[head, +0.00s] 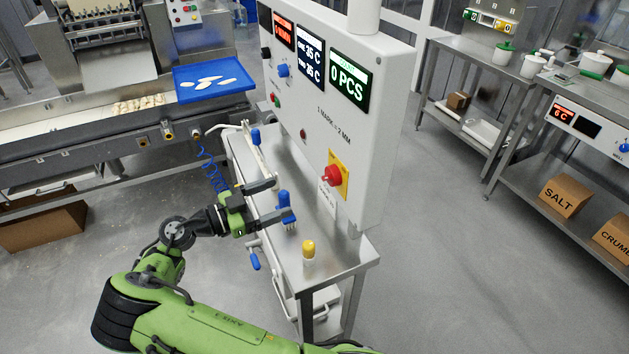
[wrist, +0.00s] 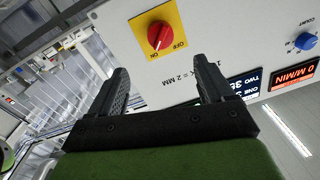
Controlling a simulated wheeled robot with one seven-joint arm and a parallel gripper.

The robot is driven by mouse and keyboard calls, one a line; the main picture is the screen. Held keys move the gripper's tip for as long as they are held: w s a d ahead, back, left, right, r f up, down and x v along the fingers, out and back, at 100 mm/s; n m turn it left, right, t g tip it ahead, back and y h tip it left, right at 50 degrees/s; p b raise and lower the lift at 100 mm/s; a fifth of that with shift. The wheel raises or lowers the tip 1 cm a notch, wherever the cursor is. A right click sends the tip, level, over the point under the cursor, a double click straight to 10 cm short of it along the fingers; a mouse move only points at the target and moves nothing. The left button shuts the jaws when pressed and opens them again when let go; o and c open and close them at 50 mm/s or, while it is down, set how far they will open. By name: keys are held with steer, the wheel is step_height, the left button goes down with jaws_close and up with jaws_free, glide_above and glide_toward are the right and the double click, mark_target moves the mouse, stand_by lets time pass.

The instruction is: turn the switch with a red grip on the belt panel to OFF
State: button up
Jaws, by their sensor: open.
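The switch with a red grip (head: 332,176) sits on a yellow plate (head: 345,184) low on the right part of the white belt panel (head: 350,130). In the wrist view the red grip (wrist: 158,36) shows on its yellow plate, with ON and OFF lettering upside down beside it; a pale mark on the grip is too small to read surely. My gripper (head: 284,199) is open and empty, left of the switch in the head view. In the wrist view the gripper (wrist: 162,72) has the red grip ahead, roughly between its fingertips and apart from them.
A blue knob (head: 283,71) and displays are higher on the panel. Floor is clear to the right, before the steel tables.

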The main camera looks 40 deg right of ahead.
mark_target(325, 179)
steer(key=b+x, duration=0.1)
steer(key=x, duration=1.2)
steer(key=shift+d+f, duration=0.1)
steer(key=shift+f, duration=0.05)
steer(key=c, duration=1)
steer(key=shift+c, duration=0.2)
steer(key=shift+n, duration=0.3)
steer(key=n+p, duration=0.2)
steer(key=n, duration=0.1)
steer(key=shift+n, duration=0.3)
steer(key=n+p, duration=0.1)
steer(key=n, duration=0.1)
steer(key=n+p, duration=0.1)
steer(key=n, duration=0.1)
steer(key=shift+r+y, duration=0.2)
steer(key=shift+y, duration=0.2)
steer(key=n+p, duration=0.3)
steer(key=n, duration=0.1)
steer(key=shift+s+r+n+g, duration=0.1)
steer(key=shift+n+g, duration=0.2)
steer(key=shift+n, duration=0.1)
steer(key=shift+n+p, duration=1.35)
steer(key=shift+n, duration=0.75)
